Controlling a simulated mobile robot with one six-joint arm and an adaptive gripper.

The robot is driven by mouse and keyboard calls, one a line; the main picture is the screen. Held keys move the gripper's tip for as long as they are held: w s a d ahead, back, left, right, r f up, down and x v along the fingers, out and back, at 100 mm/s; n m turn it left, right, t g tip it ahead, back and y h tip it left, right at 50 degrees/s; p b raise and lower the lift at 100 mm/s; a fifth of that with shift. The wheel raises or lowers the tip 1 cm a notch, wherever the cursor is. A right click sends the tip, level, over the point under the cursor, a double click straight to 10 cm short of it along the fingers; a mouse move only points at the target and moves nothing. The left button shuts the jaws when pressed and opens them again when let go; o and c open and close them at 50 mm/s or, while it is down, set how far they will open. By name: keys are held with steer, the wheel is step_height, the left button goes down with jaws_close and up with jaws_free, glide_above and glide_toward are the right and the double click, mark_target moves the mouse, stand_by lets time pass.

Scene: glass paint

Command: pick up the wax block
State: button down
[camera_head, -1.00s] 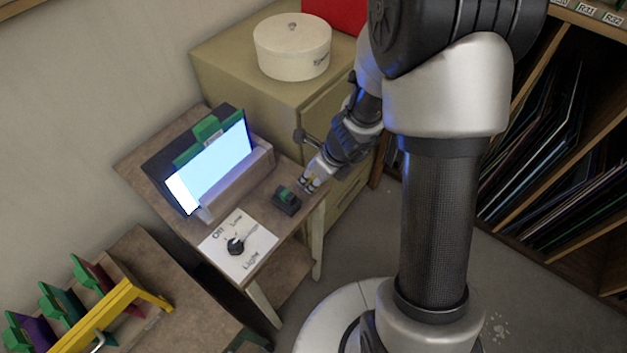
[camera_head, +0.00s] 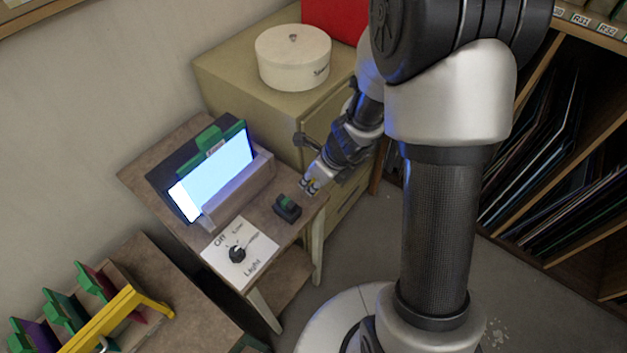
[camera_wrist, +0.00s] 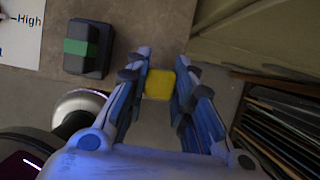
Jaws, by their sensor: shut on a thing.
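The wax block is a small yellow block (camera_wrist: 159,84) between the two fingers of my gripper (camera_wrist: 160,88) in the wrist view. My gripper is shut on it, with a finger on each side. In the head view my gripper (camera_head: 311,187) is at the right edge of the small wooden table (camera_head: 262,207), with the yellow barely showing between the fingers. I cannot tell whether the block touches the table.
A dark block with a green band (camera_head: 287,208) sits on the table left of my gripper. A white light-switch panel (camera_head: 239,252) and a glowing light box (camera_head: 212,167) are further left. A beige cabinet (camera_head: 230,85) stands behind.

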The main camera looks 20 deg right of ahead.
step_height(320, 180, up, 18)
steer(key=p, duration=1.2)
steer(key=shift+f, duration=0.1)
stand_by(0.3)
